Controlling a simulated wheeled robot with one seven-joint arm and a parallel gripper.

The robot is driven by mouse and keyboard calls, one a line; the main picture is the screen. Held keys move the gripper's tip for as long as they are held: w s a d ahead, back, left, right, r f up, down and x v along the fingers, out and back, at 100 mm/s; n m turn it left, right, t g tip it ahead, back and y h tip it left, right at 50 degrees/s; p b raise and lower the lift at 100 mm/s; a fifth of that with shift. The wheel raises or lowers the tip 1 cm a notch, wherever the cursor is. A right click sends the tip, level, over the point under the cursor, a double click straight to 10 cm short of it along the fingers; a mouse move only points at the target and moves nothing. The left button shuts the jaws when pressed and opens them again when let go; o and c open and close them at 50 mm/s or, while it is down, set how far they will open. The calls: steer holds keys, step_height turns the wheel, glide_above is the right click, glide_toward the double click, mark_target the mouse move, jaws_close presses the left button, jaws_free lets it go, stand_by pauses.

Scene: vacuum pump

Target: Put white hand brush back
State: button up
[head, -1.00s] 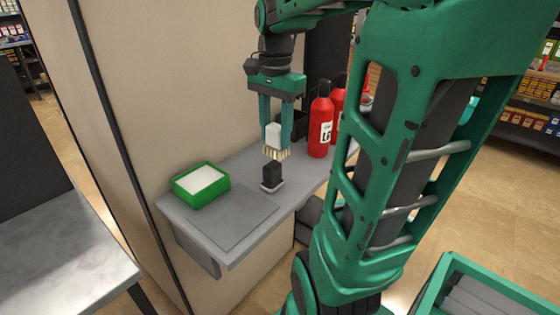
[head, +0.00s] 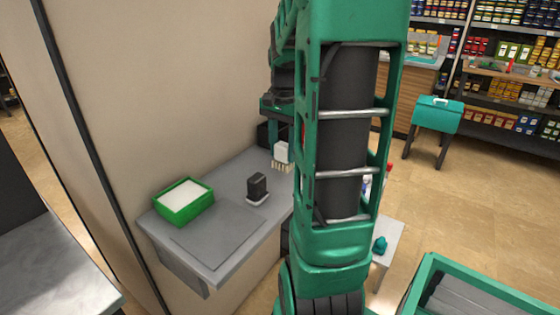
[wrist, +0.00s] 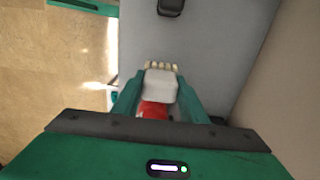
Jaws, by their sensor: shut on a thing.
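The white hand brush (head: 282,153) is held in my gripper (head: 283,142), bristles pointing down, above the far part of the grey wall shelf (head: 222,207). My arm hides the right side of the gripper in the head view. In the wrist view the brush (wrist: 160,84) sits between both fingers of my gripper (wrist: 159,90), which are shut on it. The pale bristles show at its far edge. I cannot tell exactly how high the brush is above the shelf.
A black object on a pale base (head: 257,188) stands mid-shelf. A green box with white contents (head: 184,201) sits at the left end. Something red (wrist: 153,109) is behind the brush in the wrist view. The wall (head: 170,80) borders the shelf.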

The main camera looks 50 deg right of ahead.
mark_target(283, 160)
steer(key=shift+f, duration=1.85)
steer(key=shift+f, duration=0.15)
steer(key=o, duration=1)
step_height(283, 160, up, 11)
steer(key=shift+r, duration=0.45)
steer(key=shift+s+a, duration=0.1)
steer(key=shift+a, duration=0.2)
steer(key=s+a+f+n, duration=1)
steer(key=s+a, duration=0.3)
steer(key=a, duration=0.2)
steer(key=shift+s+a+f+n, duration=0.3)
steer(key=shift+a+f, duration=0.1)
steer(key=shift+f, duration=0.1)
